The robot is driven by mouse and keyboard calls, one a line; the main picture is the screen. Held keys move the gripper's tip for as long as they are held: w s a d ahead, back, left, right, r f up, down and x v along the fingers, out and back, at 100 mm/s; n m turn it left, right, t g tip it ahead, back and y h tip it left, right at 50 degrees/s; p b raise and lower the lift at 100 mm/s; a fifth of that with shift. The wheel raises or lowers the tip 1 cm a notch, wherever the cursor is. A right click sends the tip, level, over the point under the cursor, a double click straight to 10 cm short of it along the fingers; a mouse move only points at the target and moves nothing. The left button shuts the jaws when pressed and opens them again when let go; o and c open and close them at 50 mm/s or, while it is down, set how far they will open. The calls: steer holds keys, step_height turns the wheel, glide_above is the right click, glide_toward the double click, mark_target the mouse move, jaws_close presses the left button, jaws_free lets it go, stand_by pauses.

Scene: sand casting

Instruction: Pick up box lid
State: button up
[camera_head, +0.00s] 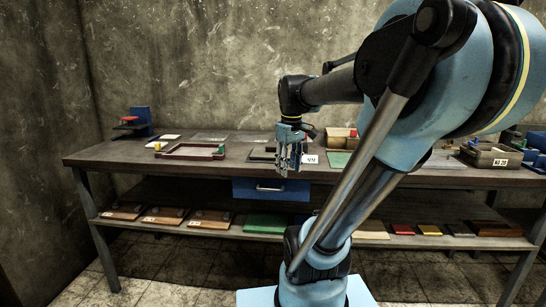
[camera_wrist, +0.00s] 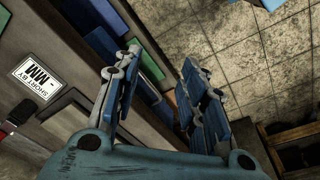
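My gripper (camera_head: 290,168) hangs fingers-down at the front edge of the workbench, left of a white label card. In the wrist view my gripper (camera_wrist: 158,62) has its two fingers spread apart, with nothing between them. I cannot tell for sure which thing is the box lid. A small wooden box (camera_head: 342,137) stands on the bench just right of my gripper. A dark flat piece (camera_head: 261,155) lies behind my gripper and is partly hidden by it.
The workbench (camera_head: 120,156) holds a reddish frame (camera_head: 190,151) at left, a blue stand (camera_head: 141,121) at far left and a dark tray (camera_head: 490,154) at right. A blue drawer (camera_head: 270,189) hangs below. The lower shelf (camera_head: 195,229) carries several flat boards. My arm hides part of the bench.

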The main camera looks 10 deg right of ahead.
steer(key=w+r+n, duration=0.5)
steer(key=w+r, duration=0.6)
steer(key=w, duration=0.3)
step_height(320, 180, up, 6)
steer(key=n+g, duration=0.1)
steer(key=n, duration=0.3)
glide_above(274, 151)
steer(key=w, duration=0.1)
step_height(274, 151, down, 18)
steer(key=shift+r, duration=0.2)
steer(key=shift+c, duration=0.5)
jaws_close()
